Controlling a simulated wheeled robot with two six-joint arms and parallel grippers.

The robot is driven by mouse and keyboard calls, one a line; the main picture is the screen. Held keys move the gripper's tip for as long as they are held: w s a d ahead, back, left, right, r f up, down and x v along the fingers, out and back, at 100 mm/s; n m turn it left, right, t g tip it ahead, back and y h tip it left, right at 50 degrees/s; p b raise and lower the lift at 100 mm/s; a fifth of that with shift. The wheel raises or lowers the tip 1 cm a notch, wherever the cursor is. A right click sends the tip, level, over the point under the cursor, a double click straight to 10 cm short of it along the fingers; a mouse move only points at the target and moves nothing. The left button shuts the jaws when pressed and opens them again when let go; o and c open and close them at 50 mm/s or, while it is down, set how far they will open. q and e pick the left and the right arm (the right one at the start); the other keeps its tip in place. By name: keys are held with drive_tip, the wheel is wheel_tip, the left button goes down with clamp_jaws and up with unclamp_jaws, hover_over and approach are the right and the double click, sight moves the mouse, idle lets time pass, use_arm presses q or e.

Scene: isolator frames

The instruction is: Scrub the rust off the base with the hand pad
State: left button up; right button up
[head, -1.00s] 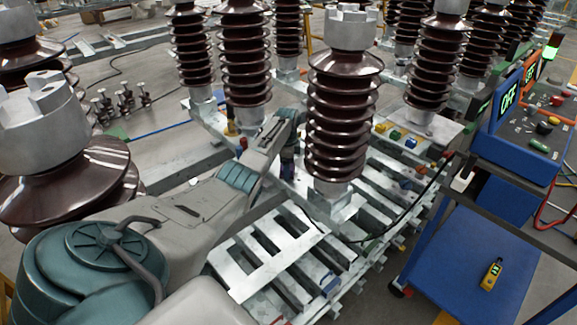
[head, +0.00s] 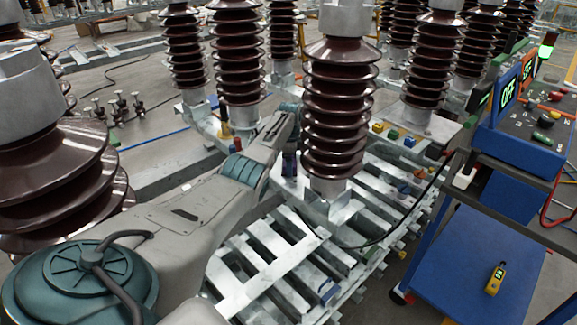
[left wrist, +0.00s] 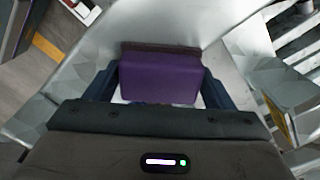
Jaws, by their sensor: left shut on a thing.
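My left gripper (left wrist: 158,85) is shut on a purple hand pad (left wrist: 160,77) with a brownish strip along its far edge. The pad sits between the dark blue fingers, over or against a grey metal base (left wrist: 232,45); I cannot tell whether it touches. In the head view, my left gripper (head: 289,163) shows as a small dark blue part pointing down beside the brown ribbed insulator (head: 336,110), whose foot stands on the metal base. The pad cannot be made out there. No rust patch is clearly visible. My right gripper is not in view.
Tall brown insulators (head: 238,60) stand close around the arm. A slatted metal frame (head: 262,262) lies in front. A blue cart (head: 470,250) with a control panel (head: 535,115) and a yellow handheld device (head: 495,278) stands at the right. Open floor shows at the left.

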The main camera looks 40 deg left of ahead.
sight(282, 171)
use_arm(q)
drive_tip(key=shift+w+f+b, duration=0.1)
drive_tip(key=shift+w+b, duration=0.15)
drive_tip(key=shift+b, duration=0.25)
drive_tip(key=shift+p, duration=0.4)
drive_tip(key=shift+s+p, duration=0.5)
drive_tip(key=shift+p, duration=0.5)
drive_tip(key=shift+s+a+p, duration=0.1)
drive_tip(key=shift+s+p, duration=0.45)
drive_tip(key=shift+p, duration=0.65)
drive_tip(key=p, duration=0.1)
drive_tip(key=s+p, duration=0.1)
drive_tip(key=shift+r+p, duration=0.25)
drive_tip(key=shift+p, duration=0.1)
drive_tip(key=shift+s+a+p, duration=0.1)
drive_tip(key=shift+s+p, duration=0.3)
drive_tip(key=shift+p, duration=0.15)
drive_tip(key=shift+f, duration=0.2)
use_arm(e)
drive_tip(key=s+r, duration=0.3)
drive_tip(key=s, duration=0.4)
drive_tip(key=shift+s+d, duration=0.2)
